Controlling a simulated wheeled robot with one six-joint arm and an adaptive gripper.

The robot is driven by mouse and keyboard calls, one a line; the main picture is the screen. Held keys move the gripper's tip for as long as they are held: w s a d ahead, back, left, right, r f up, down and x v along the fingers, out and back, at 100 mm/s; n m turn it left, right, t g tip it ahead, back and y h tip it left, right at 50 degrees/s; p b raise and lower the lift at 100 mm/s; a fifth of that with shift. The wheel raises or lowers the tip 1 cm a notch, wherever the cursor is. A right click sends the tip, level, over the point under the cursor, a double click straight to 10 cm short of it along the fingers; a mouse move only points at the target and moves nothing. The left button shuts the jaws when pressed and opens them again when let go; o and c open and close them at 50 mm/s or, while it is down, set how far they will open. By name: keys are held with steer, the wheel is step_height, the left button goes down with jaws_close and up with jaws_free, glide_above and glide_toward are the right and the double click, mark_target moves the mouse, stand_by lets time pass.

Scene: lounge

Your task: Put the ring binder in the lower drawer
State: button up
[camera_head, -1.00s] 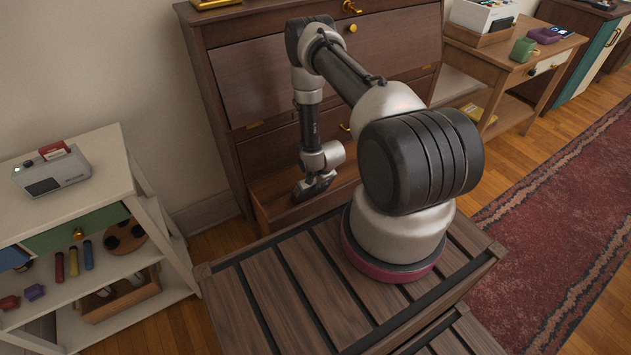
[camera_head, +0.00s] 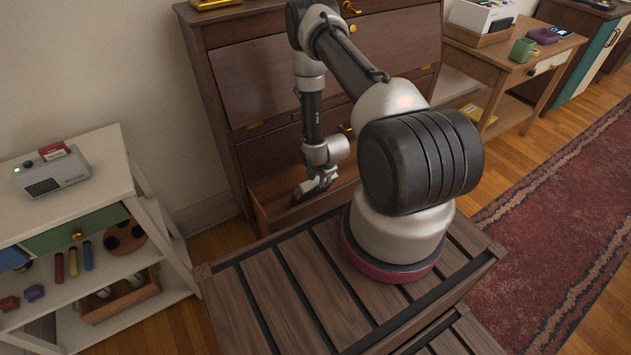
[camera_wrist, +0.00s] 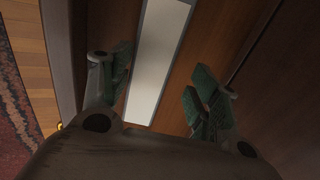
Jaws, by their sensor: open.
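The lower drawer (camera_head: 262,208) of the dark wooden cabinet is pulled open. My gripper (camera_head: 318,186) points down over the drawer. In the wrist view, my gripper (camera_wrist: 158,88) is open, with its green-padded fingers apart. A long pale strip with grey edges, seemingly the ring binder (camera_wrist: 158,62), lies inside the wooden drawer (camera_wrist: 212,45) below and between the fingers. I see a gap between it and the right finger; whether it touches the left finger is unclear. The binder is hidden in the head view.
A white shelf (camera_head: 120,180) with a grey device and several small objects stands at the left. A side table (camera_head: 490,58) with a green mug stands at the right. A red rug (camera_head: 560,215) covers the right floor. The drawer walls are close around my gripper.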

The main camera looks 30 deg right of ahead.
step_height(320, 180, up, 44)
steer(key=s+a+n, duration=0.2)
steer(key=s+n, duration=0.1)
steer(key=n, duration=0.6)
steer(key=s+a+r+n, duration=0.3)
steer(key=s+r, duration=0.6)
steer(key=r, duration=0.3)
steer(key=s+a+r+n, duration=0.1)
steer(key=s+r+n, duration=0.1)
steer(key=s, duration=0.6)
steer(key=s+a+r+n, duration=0.1)
steer(key=s+r+n, duration=0.2)
steer(key=s, duration=0.6)
steer(key=shift+a+r+n+g, duration=0.15)
steer(key=shift+r+n+g, duration=0.15)
steer(key=shift+r, duration=0.4)
